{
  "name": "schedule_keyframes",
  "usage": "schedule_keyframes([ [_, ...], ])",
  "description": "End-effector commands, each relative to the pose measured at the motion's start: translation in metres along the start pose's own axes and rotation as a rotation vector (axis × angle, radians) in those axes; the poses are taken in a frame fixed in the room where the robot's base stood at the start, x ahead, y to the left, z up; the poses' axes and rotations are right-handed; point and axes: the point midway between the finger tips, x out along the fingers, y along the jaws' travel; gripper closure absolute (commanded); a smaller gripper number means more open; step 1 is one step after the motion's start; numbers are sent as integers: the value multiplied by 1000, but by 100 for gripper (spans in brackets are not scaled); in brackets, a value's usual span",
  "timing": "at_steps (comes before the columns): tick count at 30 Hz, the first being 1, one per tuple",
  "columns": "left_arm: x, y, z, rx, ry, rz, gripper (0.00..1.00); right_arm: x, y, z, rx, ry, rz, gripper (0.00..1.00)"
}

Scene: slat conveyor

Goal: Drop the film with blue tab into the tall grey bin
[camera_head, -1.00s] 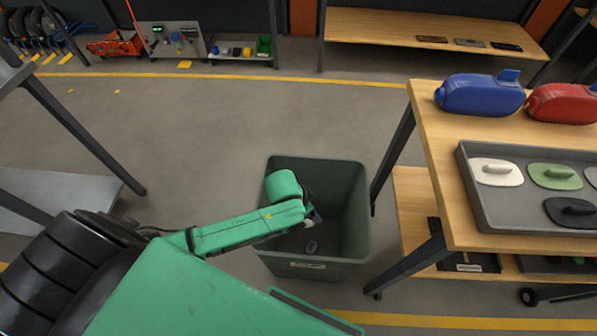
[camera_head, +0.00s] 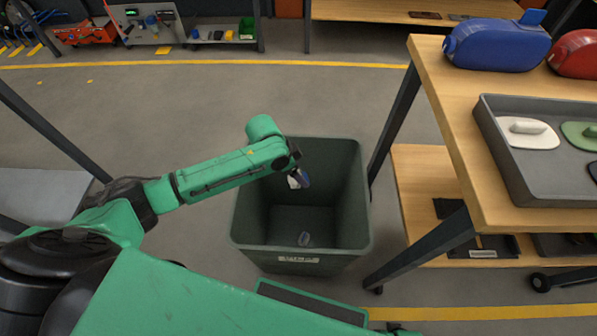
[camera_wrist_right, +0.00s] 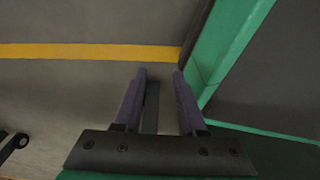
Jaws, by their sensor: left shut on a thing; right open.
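The tall grey bin (camera_head: 248,212) stands on the floor in the middle of the head view, its open top facing up. My left arm reaches in from the left, and my left gripper (camera_head: 303,179) points down over the bin's opening. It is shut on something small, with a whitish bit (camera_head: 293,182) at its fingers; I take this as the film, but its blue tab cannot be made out. My right gripper (camera_wrist_right: 159,90) is open with nothing gripped, above the floor.
A wooden table (camera_head: 458,150) stands right of the bin, with a blue container (camera_head: 497,46), a red container (camera_head: 577,54) and a grey tray (camera_head: 510,178) on it. Its leg (camera_head: 398,120) is close to the bin. Open floor lies behind the bin.

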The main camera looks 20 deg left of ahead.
Motion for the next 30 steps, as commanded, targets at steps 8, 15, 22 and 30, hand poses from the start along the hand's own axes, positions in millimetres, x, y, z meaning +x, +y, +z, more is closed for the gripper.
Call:
schedule_keyframes([
  [8,2,0,1,0,0,0,81,-1,-1,-7,5,-1,-2,59],
  [15,2,0,1,0,0,-1,0,-1,-1,-6,5,-1,-2,59],
  [22,-7,-1,0,-1,0,-1,0,-3,-1,-4,4,0,-2,59],
  [30,-79,-1,0,0,-1,-4,0,-7,-2,40,-15,-13,-2,59],
])
